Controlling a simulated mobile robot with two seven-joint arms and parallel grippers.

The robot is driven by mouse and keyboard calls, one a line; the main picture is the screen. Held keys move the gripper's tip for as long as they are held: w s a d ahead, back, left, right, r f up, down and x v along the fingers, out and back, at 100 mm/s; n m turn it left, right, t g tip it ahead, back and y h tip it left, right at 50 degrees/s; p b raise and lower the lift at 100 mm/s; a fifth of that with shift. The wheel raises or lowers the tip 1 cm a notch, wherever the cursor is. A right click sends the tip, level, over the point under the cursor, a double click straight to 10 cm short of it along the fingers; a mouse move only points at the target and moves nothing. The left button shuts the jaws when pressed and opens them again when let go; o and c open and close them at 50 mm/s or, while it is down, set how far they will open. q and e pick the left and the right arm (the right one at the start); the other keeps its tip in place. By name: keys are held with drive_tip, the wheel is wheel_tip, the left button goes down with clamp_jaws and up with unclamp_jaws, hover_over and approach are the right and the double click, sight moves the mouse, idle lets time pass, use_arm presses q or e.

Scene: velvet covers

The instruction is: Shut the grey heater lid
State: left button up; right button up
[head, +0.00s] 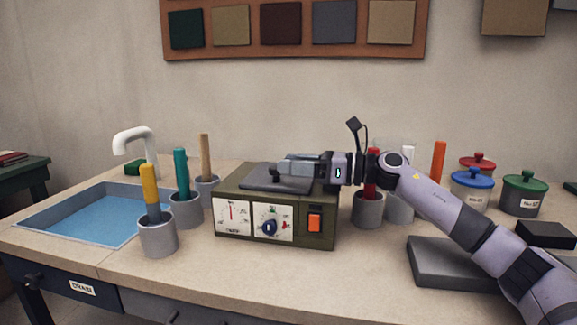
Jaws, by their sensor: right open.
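The olive-green heater (225,189) stands on the counter with a gauge, a dial and an orange switch on its front. Its dark grey lid (258,182) lies low over the top and looks about flat; I cannot tell whether a thin gap is left under it. A small black knob stands on the lid. My right gripper (290,169) reaches in from the right, just above the lid and close to the knob. It is open, and it hides the lid's right rear part. I cannot tell whether it touches the lid. My left gripper is not in view.
Grey cups with coloured-handled tools (158,239) stand left of the heater, beside a water-filled sink (85,216). More cups (368,213) stand close to its right, near my arm. Lidded jars (523,197) and a dark grey slab (430,268) are farther right. The counter's front is clear.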

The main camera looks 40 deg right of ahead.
sight(321, 190)
drive_tip(key=b+v, duration=0.2)
drive_tip(key=v, duration=0.2)
drive_tip(key=shift+s+d+f, duration=0.15)
drive_tip(key=shift+s+d, duration=0.05)
drive_tip(key=shift+s, duration=0.05)
drive_tip(key=shift+s+d, duration=0.25)
drive_tip(key=shift+s, duration=0.1)
drive_tip(key=shift+r, duration=0.2)
